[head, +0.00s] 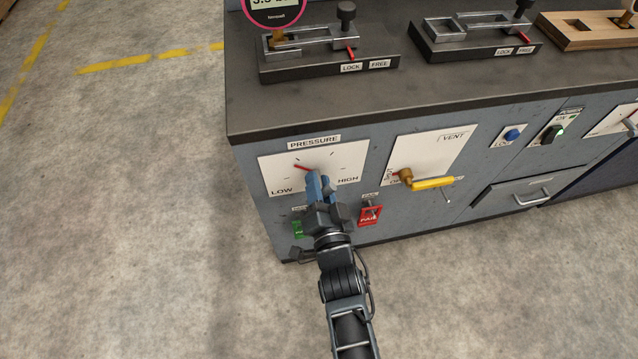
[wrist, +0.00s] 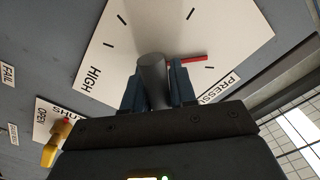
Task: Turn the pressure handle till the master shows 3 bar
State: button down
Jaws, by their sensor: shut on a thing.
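The pressure handle is a grey round knob (wrist: 152,78) on a white dial plate (head: 350,160) marked LOW and HIGH on the cabinet front. Its red pointer (head: 301,167) points up and to the left in the head view, and it also shows in the wrist view (wrist: 195,58). My gripper (head: 318,182) is at the dial, its blue fingers shut on the knob from either side. In the head view the gripper hides the knob. A round pink-rimmed display (head: 275,12) is cut off at the top; its number starts with 3, the rest is unclear.
A yellow-handled vent valve (head: 432,183) sticks out right of the dial. Two clamp fixtures (head: 335,60) (head: 475,37) stand on the dark top. The floor at left is clear.

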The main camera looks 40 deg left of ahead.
jog(key=c, duration=0.9)
grip_release()
jog(key=shift+c, duration=0.2)
jog(key=v, duration=0.8)
jog(key=shift+p, duration=0.45)
jog(key=shift+c, duration=0.2)
